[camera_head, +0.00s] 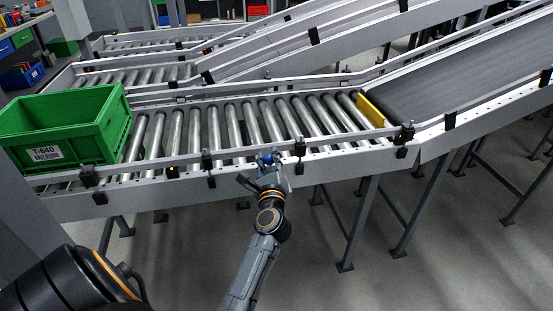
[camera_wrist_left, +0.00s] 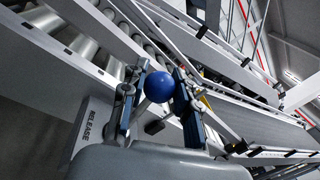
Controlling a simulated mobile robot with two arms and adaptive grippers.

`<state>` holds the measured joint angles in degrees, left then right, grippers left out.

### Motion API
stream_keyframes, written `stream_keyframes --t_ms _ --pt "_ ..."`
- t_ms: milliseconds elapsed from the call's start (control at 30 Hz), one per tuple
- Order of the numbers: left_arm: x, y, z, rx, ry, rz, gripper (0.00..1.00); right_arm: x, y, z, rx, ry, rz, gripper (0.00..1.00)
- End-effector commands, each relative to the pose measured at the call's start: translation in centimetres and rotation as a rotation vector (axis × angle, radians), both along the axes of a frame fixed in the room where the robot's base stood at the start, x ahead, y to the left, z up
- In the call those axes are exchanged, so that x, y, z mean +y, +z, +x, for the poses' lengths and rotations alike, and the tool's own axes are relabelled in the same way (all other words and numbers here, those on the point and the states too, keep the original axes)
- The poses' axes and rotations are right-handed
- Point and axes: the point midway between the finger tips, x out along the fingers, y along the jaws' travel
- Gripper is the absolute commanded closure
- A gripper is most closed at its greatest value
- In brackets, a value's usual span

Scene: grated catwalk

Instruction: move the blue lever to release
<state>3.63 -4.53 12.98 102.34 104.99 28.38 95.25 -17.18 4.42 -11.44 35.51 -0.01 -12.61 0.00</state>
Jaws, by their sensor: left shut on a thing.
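The blue lever's round knob (camera_head: 267,157) is at the near side rail of the roller conveyor, around the middle of the head view. My left gripper (camera_head: 270,170) reaches up to it from below and is shut on it. In the left wrist view the blue knob (camera_wrist_left: 159,87) sits between the two fingers of my left gripper (camera_wrist_left: 158,95). The lever's shaft is mostly hidden. A plate with the word RELEASE (camera_wrist_left: 89,122) shows to the left of the fingers. My right gripper is not in view.
A green crate (camera_head: 62,146) labelled T-640 stands on the rollers at the left. A yellow stop plate (camera_head: 371,110) crosses the conveyor at the right, before the dark sloping belt (camera_head: 450,75). Conveyor legs (camera_head: 357,222) stand right of my arm. The floor in front is clear.

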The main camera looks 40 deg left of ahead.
Motion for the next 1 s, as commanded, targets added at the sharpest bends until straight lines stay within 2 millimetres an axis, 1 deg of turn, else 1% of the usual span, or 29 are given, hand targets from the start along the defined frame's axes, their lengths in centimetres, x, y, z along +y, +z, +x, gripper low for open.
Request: stream_keyframes --t_ms 33,333,933,967,1000 --pt "0.2 -0.5 -0.4 0.010 0.004 -0.002 1.00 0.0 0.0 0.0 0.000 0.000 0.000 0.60" --pt "1.0 -1.0 -1.2 0.010 0.003 -0.003 1.00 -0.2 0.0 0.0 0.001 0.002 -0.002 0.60" --pt "1.1 -1.2 -1.5 0.012 0.002 -0.003 1.00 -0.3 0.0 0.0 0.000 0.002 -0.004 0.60" --pt "1.1 -1.2 -1.5 0.012 0.002 -0.003 0.69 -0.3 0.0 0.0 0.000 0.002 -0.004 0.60" --pt "1.1 -1.2 -1.5 0.012 0.002 -0.003 0.60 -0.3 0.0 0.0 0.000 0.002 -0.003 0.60"
